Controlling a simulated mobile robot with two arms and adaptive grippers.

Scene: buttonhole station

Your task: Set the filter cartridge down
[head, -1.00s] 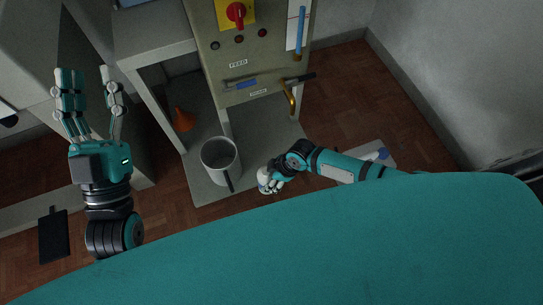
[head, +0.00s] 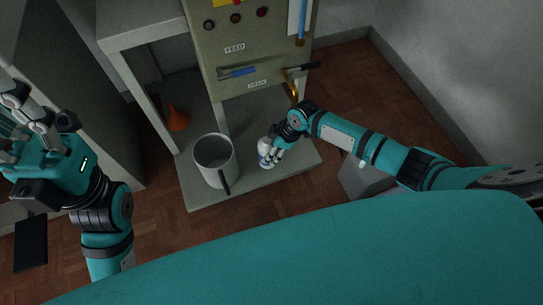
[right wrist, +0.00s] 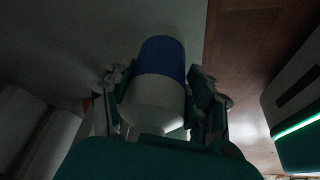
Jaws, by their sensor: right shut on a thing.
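The filter cartridge is a small white cylinder with a blue part. In the head view the filter cartridge (head: 264,151) is at the right part of the lower shelf (head: 240,192), right of the grey pot. My right gripper (head: 272,156) is shut on it. In the right wrist view the cartridge (right wrist: 160,85) lies between the fingers, its blue end pointing away. I cannot tell whether it touches the shelf. My left gripper (head: 35,112) is open and empty at the far left, away from the shelf.
A grey pot (head: 212,160) with a dark handle stands on the shelf, and an orange funnel (head: 177,119) is further back. The control panel (head: 232,75) with levers and a brass spout (head: 294,92) overhangs the shelf. A grey box (head: 362,178) stands on the floor right of it.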

